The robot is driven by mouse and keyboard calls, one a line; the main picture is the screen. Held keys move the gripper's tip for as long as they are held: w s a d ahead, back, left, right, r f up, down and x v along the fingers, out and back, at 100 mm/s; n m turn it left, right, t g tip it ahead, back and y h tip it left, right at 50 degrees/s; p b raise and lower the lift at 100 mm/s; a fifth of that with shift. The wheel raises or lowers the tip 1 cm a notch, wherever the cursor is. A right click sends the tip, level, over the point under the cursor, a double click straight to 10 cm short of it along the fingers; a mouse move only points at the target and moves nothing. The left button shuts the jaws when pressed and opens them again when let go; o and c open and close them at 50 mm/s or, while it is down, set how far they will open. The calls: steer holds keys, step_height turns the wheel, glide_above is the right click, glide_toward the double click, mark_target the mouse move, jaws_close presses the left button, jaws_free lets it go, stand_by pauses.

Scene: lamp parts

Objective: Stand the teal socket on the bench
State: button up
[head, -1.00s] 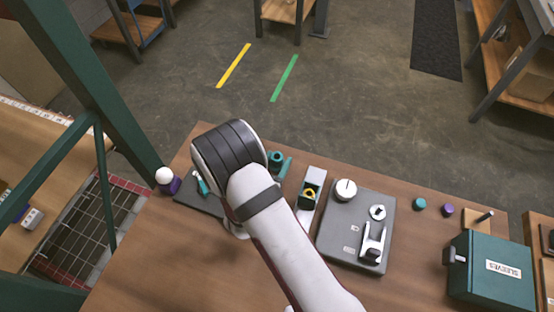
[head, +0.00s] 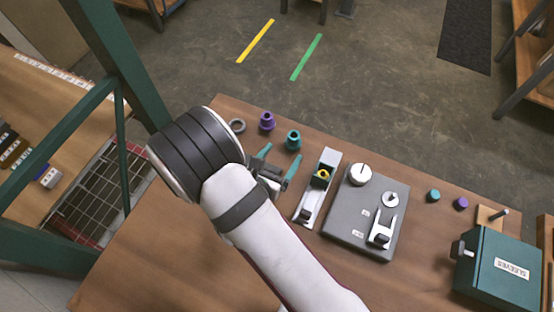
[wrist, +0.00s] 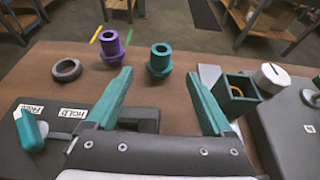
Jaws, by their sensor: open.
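The teal socket (head: 293,140) stands upright on the wooden bench (head: 240,270), wide flange down and open tube up. In the wrist view the teal socket (wrist: 160,60) shows just beyond my fingertips, in line with the gap between them. My gripper (head: 278,158) is open and empty, with its teal fingers apart on the near side of the socket. The wrist view shows both fingers of my gripper (wrist: 158,72) with clear bench between them. No finger appears to touch the socket.
A purple socket (head: 267,121) and a grey ring (head: 236,126) lie left of the teal socket. A dark board labelled HOLD (wrist: 62,138) lies at left in the wrist view.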

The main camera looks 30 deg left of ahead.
steer(key=v, duration=0.3)
steer(key=shift+s+r, duration=0.1)
steer(key=shift+s, duration=0.1)
steer(key=shift+w+m+g, duration=0.4)
steer(key=shift+m, duration=0.6)
steer(key=m, duration=0.2)
steer(key=w+m+g, duration=0.1)
steer(key=r+m+g, duration=0.1)
steer(key=m, duration=0.1)
steer(key=shift+w+d+m+y, duration=0.1)
steer(key=shift+w+m+y, duration=0.2)
steer(key=shift+w, duration=0.1)
steer(key=s+d+r+m+g+y, duration=0.3)
steer(key=d+r+m+g, duration=0.55)
steer(key=m, duration=0.95)
steer(key=s+d+r+m+g+h, duration=0.1)
steer(key=s+d+r+m, duration=0.2)
steer(key=s+d+m, duration=0.3)
steer(key=s+d+r+m+g, duration=0.1)
steer(key=s+d+r+m, duration=0.2)
steer(key=s+d+m, duration=0.4)
steer(key=s+m, duration=0.1)
steer(key=m, duration=0.2)
steer(key=shift+d+r+h, duration=0.2)
steer(key=shift+r+h, duration=0.1)
steer(key=shift+h, duration=0.1)
